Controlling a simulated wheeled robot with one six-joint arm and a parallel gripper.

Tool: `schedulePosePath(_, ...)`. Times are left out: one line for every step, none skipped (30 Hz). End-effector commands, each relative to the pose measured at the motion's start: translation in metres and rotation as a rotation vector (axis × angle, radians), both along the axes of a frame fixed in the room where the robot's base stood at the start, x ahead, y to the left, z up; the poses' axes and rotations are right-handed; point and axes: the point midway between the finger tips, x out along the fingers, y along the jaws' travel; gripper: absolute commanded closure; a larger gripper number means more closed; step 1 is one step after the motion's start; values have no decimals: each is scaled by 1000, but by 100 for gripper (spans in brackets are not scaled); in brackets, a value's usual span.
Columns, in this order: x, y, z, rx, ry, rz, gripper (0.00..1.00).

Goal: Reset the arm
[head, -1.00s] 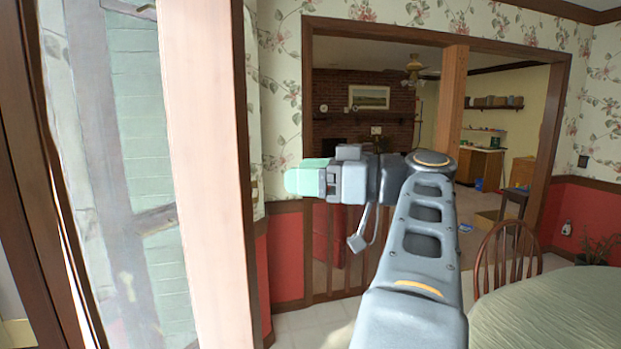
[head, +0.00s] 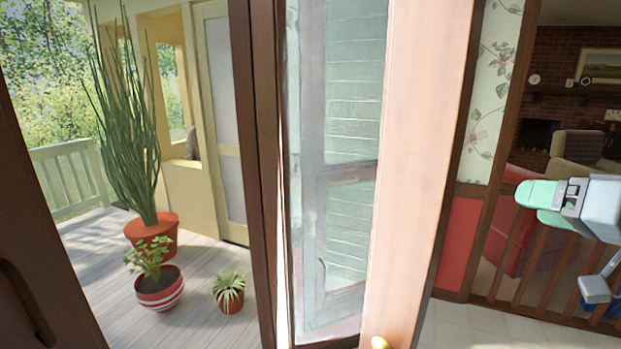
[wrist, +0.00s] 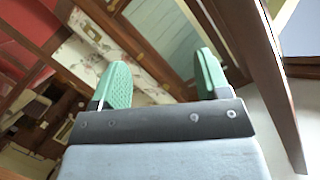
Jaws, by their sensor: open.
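My gripper (head: 541,205) shows at the right edge of the head view, with green fingers pointing left. The grey arm behind it is mostly cut off by the frame edge. In the wrist view my gripper (wrist: 160,85) has its two green fingers spread wide apart, with nothing between them. It is in the air, and no object is in contact with it that I can see.
A wooden door frame (head: 430,150) and glass door (head: 340,170) stand left of my gripper. Beyond the glass, a porch holds a tall potted plant (head: 150,235) and smaller pots (head: 159,288). A wooden railing (head: 525,262) is behind my gripper.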

Motion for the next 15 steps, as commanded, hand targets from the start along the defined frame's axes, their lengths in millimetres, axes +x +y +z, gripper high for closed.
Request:
schedulePosePath(5,-3,-38,79,157,-84,31)
schedulePosePath(7,-2,-62,117,254,-130,31)
schedulePosePath(9,3,-92,148,377,-186,31)
schedulePosePath(10,8,-114,159,463,-223,31)
schedulePosePath(9,15,-136,158,545,-254,31)
schedulePosePath(7,26,-163,141,645,-292,31)
schedulePosePath(5,34,-182,114,713,-314,31)
schedulePosePath(2,44,-200,76,774,-330,31)
schedulePosePath(-2,57,-222,13,838,-342,31)
schedulePosePath(-5,66,-235,-39,874,-344,31)
schedulePosePath(-9,75,-247,-94,902,-337,31)
schedulePosePath(-13,86,-260,-167,926,-320,31)
schedulePosePath(-15,94,-268,-222,936,-301,31)
schedulePosePath(-18,103,-275,-274,942,-276,31)
schedulePosePath(-22,113,-283,-342,945,-236,31)
